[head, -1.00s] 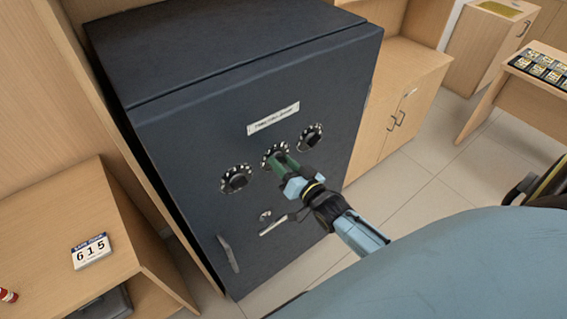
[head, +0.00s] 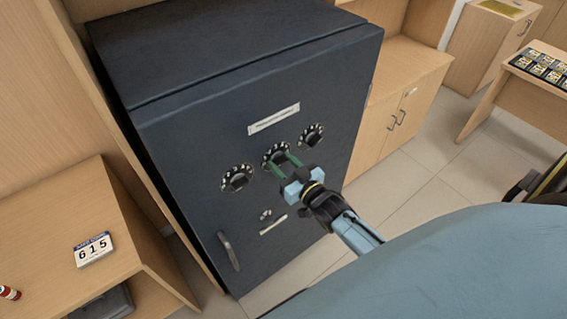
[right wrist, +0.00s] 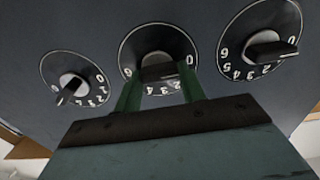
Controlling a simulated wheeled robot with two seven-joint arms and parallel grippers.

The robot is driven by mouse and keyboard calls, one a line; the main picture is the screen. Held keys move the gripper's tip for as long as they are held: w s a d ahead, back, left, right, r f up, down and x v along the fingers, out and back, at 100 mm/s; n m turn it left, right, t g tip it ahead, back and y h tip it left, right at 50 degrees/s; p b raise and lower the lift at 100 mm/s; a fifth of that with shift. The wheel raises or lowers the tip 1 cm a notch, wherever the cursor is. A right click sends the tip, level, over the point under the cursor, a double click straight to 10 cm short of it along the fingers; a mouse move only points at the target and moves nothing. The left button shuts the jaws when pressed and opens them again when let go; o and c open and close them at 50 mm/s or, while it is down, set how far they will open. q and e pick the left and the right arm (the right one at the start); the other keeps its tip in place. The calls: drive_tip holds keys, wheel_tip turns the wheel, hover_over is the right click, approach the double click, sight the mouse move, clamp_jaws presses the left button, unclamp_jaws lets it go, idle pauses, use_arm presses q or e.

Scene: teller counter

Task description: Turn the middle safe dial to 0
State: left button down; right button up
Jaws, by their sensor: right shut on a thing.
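The dark safe (head: 190,160) has three round dials with white numerals in a row on its door. The middle dial (head: 272,149) is between the left dial (head: 237,171) and the right dial (head: 312,131). My right gripper (head: 283,163) has its green fingers on either side of the middle dial's black knob, shut on it. In the right wrist view the knob (right wrist: 160,72) lies crosswise between the fingertips, and a 0 shows at the right of the dial (right wrist: 155,40). The fingers hide part of its numerals. My left gripper is not in view.
A door handle (head: 228,251) and a small keyhole (head: 266,215) are below the dials. A white label (head: 273,119) sits above them. Wooden cabinets (head: 410,100) stand at right.

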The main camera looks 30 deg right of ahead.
idle(0.3)
drive_tip(key=o, duration=1)
drive_tip(key=s, duration=0.9)
drive_tip(key=s+d, duration=0.1)
drive_tip(key=s, duration=0.3)
drive_tip(key=shift+s+b, duration=0.2)
drive_tip(key=shift+b, duration=0.2)
